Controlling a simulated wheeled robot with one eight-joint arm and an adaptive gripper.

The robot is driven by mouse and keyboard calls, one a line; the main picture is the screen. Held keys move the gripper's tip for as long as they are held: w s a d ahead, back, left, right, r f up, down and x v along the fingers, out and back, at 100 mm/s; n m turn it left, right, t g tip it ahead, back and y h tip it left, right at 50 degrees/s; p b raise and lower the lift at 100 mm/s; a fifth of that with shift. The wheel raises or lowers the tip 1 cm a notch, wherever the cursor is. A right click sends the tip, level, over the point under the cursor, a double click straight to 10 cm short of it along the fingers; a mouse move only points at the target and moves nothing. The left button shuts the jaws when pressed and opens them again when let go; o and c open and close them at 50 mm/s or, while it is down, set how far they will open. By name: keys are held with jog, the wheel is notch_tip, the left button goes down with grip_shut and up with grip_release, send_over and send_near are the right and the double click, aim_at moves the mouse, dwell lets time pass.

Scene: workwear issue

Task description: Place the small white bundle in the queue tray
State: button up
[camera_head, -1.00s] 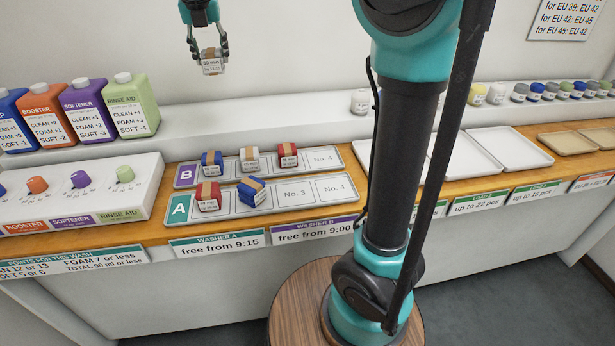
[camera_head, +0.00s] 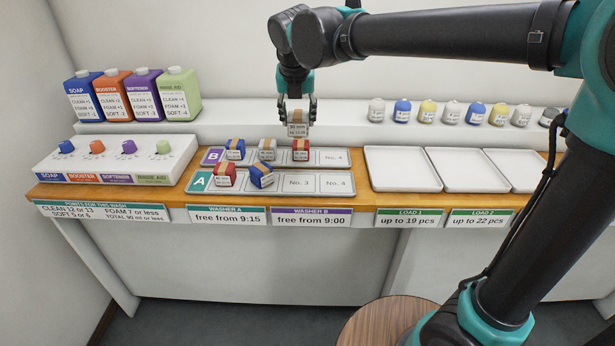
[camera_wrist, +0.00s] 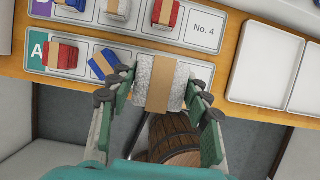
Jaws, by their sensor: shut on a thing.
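My gripper (camera_head: 297,110) is shut on the small white bundle (camera_head: 297,124), which has a tan band and a printed label. In the wrist view the bundle (camera_wrist: 159,82) sits between the two fingers. It is held in the air above the counter. The queue trays lie below: tray B (camera_head: 326,158) at the back holds a blue, a white and a red bundle, with slot No. 4 bare. Tray A (camera_head: 326,182) in front holds a red bundle (camera_head: 225,175) and a blue bundle (camera_head: 261,175), with slots No. 3 and No. 4 bare.
Several bottles (camera_head: 172,98) and a knob panel (camera_head: 118,157) stand at the left. Empty white load trays (camera_head: 402,170) lie at the right.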

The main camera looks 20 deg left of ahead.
notch_tip(320, 180, down, 17)
jog(key=shift+r, duration=0.1)
dwell(0.3)
jog(key=o, duration=1.2)
jog(key=shift+c, duration=0.2)
